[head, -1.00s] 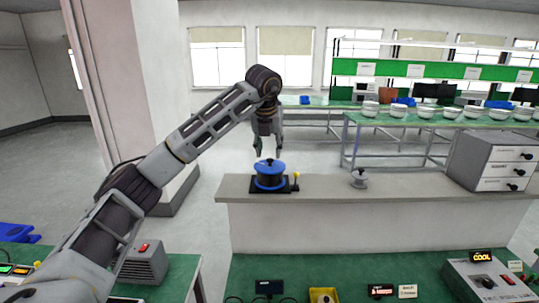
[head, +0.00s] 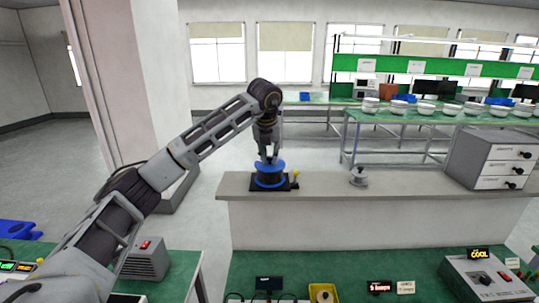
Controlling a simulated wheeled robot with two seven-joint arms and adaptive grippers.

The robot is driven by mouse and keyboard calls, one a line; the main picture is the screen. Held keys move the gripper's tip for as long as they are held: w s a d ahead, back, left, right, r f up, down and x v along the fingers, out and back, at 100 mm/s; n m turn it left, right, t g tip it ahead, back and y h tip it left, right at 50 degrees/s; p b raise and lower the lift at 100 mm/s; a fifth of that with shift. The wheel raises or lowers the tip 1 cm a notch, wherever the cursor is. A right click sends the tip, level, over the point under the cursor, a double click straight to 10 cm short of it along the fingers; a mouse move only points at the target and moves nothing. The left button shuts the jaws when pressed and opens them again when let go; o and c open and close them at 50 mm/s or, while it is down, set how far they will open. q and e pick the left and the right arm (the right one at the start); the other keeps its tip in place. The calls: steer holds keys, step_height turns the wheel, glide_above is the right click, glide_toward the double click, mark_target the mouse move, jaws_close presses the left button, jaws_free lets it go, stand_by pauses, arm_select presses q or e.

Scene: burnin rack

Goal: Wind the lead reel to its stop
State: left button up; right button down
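The lead reel (head: 270,179) is a blue-flanged drum with a dark middle. It stands upright on a black base on the grey counter (head: 340,188), with a small yellow-tipped lever (head: 295,174) at its right. My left gripper (head: 269,159) points straight down at the top of the reel, with its fingertips at the reel's centre knob. The knob is mostly hidden by the fingers, and I cannot tell whether they are closed on it. My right gripper is not in view.
A small grey spool-shaped part (head: 358,176) stands on the counter to the right. A grey drawer unit (head: 490,158) is at the counter's right end. A green bench with a yellow tray (head: 323,293) and a control box (head: 488,278) lies in front.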

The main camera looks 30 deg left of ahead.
arm_select(q)
jaws_close()
steer(key=shift+m, duration=0.5)
